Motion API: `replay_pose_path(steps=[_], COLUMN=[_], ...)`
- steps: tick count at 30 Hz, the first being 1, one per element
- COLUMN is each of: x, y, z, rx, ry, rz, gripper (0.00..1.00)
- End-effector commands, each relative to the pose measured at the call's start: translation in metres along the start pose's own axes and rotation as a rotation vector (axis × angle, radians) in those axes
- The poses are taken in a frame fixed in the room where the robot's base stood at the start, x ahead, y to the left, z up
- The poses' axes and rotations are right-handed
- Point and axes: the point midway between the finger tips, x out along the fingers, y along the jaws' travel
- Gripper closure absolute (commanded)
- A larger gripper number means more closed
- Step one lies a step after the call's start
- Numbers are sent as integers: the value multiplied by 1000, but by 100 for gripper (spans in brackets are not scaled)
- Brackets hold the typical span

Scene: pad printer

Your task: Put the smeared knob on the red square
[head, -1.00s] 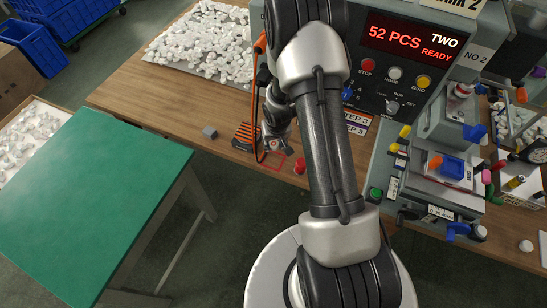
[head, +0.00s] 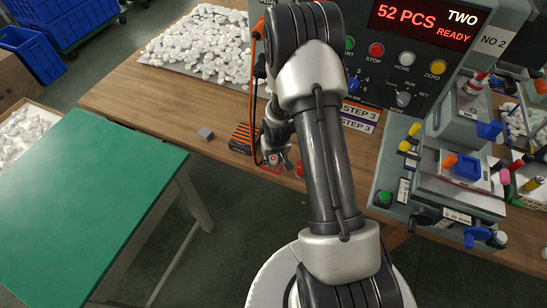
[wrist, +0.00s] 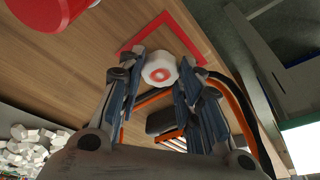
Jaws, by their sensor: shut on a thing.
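The smeared knob (wrist: 160,69) is white with a blurred red ring on its face. My gripper (wrist: 157,78) is shut on it, one finger at each side. The red square (wrist: 142,33) is a thin red outline on the wooden table; the knob appears over it in the wrist view. I cannot tell whether the knob touches the table. In the head view my gripper (head: 277,158) is low over the red square (head: 266,169), and the fingers and arm cover much of it.
A red round object (head: 300,169) stands just right of the square, also large in the wrist view (wrist: 48,8). An orange-and-black object (head: 242,138) and a grey block (head: 206,133) lie to the left. The pad printer (head: 440,165) stands right; white parts (head: 205,42) are heaped behind.

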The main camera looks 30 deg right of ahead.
Motion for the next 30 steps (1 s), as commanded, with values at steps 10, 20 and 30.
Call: replay_pose_path(steps=[10, 20, 30], x=[3, 3, -28], y=[0, 0, 0], z=[1, 1, -2], rx=[0, 0, 0], ry=[0, 0, 2], rz=[0, 0, 0], gripper=[55, 47, 47])
